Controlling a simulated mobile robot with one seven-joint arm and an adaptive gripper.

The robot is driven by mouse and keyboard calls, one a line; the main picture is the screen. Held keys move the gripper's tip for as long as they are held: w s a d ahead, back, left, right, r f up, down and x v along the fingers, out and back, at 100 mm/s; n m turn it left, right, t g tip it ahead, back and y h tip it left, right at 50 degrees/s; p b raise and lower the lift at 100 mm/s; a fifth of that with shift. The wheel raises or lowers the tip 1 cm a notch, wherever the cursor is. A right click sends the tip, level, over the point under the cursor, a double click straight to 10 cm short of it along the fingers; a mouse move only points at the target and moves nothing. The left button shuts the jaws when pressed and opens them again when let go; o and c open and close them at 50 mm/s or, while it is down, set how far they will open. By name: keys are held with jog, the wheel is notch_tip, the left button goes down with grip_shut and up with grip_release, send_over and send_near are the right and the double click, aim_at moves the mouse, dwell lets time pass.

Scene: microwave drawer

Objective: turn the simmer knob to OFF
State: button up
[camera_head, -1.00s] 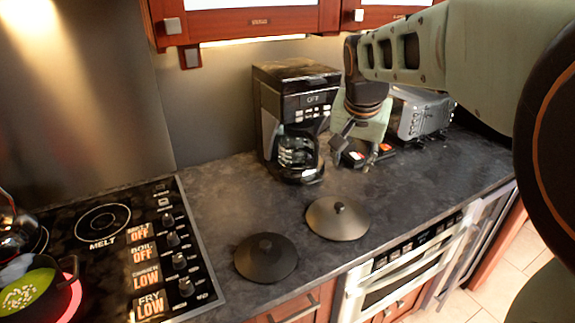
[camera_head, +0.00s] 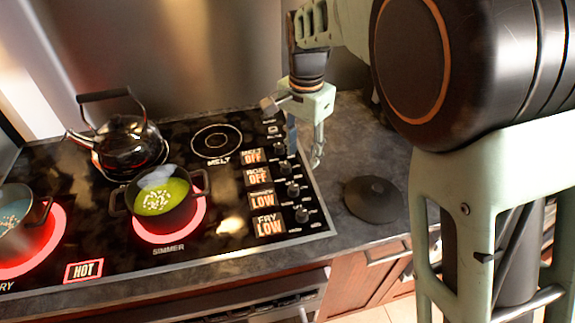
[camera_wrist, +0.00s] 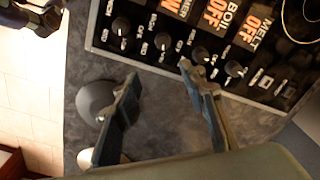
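The simmer knob (camera_head: 293,190) is a small black knob on the right side of the black cooktop, beside an orange-lit LOW display (camera_head: 262,199). It also shows near the top of the wrist view (camera_wrist: 163,41). My gripper (camera_head: 306,152) is above the cooktop's right edge, near the back knobs. In the wrist view my gripper (camera_wrist: 160,74) is open and empty, its two fingers apart over the counter. The simmer knob lies beyond the fingertips, and no touch is seen. The fry display (camera_head: 268,225) reads LOW; the boil (camera_head: 257,176) and melt (camera_head: 251,156) displays read OFF.
A pot of green food (camera_head: 162,203) steams on the glowing simmer burner. Another pot (camera_head: 18,222) sits on the glowing fry burner, near a HOT light (camera_head: 84,270). A black kettle (camera_head: 127,140) stands behind. A dark round lid (camera_head: 373,199) lies on the counter.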

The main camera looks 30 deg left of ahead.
aim_at(293, 187)
jog(key=f, duration=0.3)
jog(key=s+a+f, duration=0.1)
jog(key=f, duration=0.3)
jog(key=f+p, duration=0.1)
jog(key=f, duration=0.3)
jog(key=shift+s+a+f, duration=0.15)
jog(key=shift+a+f, duration=0.05)
jog(key=shift+a, duration=0.1)
grip_shut()
